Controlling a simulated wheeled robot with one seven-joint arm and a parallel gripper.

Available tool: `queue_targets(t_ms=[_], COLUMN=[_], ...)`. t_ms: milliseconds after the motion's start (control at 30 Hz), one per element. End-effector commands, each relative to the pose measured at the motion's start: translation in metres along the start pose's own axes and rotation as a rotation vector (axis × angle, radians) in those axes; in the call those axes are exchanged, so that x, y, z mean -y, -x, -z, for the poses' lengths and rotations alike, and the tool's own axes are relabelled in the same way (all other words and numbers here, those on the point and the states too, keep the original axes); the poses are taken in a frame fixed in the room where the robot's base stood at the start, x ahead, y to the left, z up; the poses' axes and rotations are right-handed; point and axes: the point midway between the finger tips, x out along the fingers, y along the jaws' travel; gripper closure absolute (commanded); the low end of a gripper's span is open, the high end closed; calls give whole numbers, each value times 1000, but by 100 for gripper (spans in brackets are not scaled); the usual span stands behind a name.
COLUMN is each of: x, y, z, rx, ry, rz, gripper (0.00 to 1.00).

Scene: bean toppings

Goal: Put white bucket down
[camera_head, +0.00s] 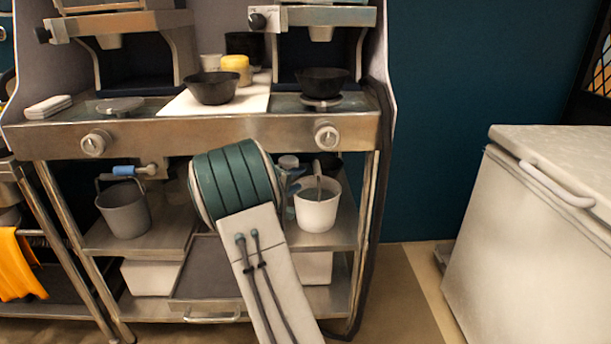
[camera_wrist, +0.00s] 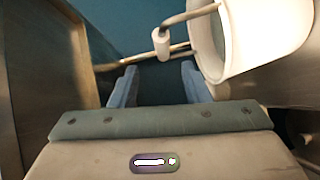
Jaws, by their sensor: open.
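The white bucket (camera_head: 317,212) stands upright on the right side of the cart's middle shelf (camera_head: 334,238). In the wrist view the white bucket (camera_wrist: 265,38) fills the upper right, and its metal handle with a pale grip (camera_wrist: 161,43) lies just ahead of the fingers. My gripper (camera_wrist: 160,84) is open, with its two bluish fingers apart and nothing seen between them. The bucket is beside the right finger; whether they touch is unclear. In the head view my arm hides most of the gripper, just left of the bucket.
A grey bucket (camera_head: 124,210) stands on the left of the same shelf. Black bowls (camera_head: 212,88) and a yellow container (camera_head: 237,69) are on the counter above. Cart posts (camera_head: 369,205) bound the shelf. A white chest (camera_head: 540,235) stands right, with open floor between.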

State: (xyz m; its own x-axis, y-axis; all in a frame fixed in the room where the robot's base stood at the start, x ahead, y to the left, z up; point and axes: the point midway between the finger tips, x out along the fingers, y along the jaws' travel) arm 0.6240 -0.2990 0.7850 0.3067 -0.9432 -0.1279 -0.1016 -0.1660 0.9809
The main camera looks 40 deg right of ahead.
Motion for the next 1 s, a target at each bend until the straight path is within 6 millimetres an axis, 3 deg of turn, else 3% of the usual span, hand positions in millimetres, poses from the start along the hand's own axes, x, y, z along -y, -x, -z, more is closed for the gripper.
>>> queue_targets(t_ms=[267,367,467,667,1000], x=[-1,-4,-6,2,30], y=[10,18,38,107,261], z=[-3,-16,-43,-109,-190], rx=[8,47,122,272,325], ry=[-4,-17,-40,-83,-142], rz=[7,49,144,445,1003], gripper=[57,57,57,57,57])
